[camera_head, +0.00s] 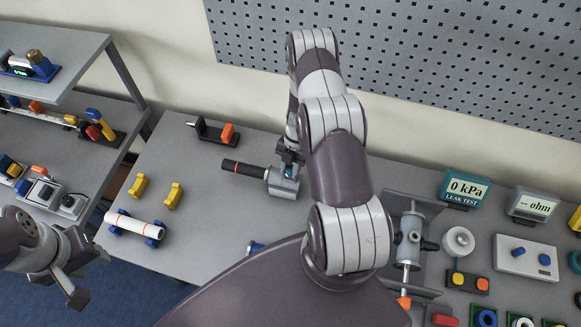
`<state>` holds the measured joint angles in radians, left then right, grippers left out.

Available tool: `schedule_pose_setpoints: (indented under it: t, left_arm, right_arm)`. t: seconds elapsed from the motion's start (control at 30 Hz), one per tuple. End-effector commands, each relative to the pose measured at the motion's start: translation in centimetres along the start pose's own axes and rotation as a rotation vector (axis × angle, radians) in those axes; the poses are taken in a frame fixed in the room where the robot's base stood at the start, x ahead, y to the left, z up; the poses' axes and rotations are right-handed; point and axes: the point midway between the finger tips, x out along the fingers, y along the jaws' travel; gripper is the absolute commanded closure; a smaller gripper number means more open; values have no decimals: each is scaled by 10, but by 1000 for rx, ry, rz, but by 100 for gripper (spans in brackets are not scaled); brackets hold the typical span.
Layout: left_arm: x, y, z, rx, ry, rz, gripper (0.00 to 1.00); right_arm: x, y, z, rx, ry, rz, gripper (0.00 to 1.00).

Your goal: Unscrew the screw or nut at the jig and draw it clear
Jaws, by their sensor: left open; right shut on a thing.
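A grey block (284,184) with a black bar (243,168) reaching out to its left lies on the table; it may be the jig, but I cannot tell for sure. My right gripper (289,158) reaches down to the block's upper edge and is shut on a small part there. A bit of teal shows at that spot. The held part is mostly hidden by the fingers, so I cannot tell whether it is a screw or a nut, or how far it is threaded. My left gripper (82,271) is open and empty at the lower left, off the table's front edge.
A black fixture with an orange block (227,133) stands behind. Two yellow brackets (172,196) and a white pipe on blue supports (134,227) lie left. A grey valve assembly (409,240) and gauges stand right. My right arm covers the middle. Shelves (65,47) stand far left.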

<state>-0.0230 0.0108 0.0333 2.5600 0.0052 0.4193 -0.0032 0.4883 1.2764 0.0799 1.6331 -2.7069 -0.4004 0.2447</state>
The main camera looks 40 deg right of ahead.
Motion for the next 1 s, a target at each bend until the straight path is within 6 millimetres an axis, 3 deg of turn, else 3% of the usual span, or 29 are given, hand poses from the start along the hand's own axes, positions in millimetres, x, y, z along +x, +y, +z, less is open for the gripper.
schedule_pose_setpoints:
  t: [0.2,0.23,0.3,0.5,0.57,0.9,1.0]
  left_arm:
    - [0,0,0,0,0,0,57]
    - [0,0,0,0,0,0,57]
    - [0,0,0,0,0,0,57]
    - [0,0,0,0,0,0,57]
    - [0,0,0,0,0,0,57]
    - [2,0,0,0,0,0,57]
    - [1,0,0,0,0,0,57]
  right_arm:
    - [0,0,0,-17,1,-5,100]
    - [0,0,0,-16,1,-5,60]
    - [0,0,0,-16,1,-5,40]
    - [0,0,0,-14,1,-4,40]
    - [0,0,0,-14,1,-4,24]
    - [1,0,1,-7,1,-2,23]
    - [0,-1,0,155,2,42,23]
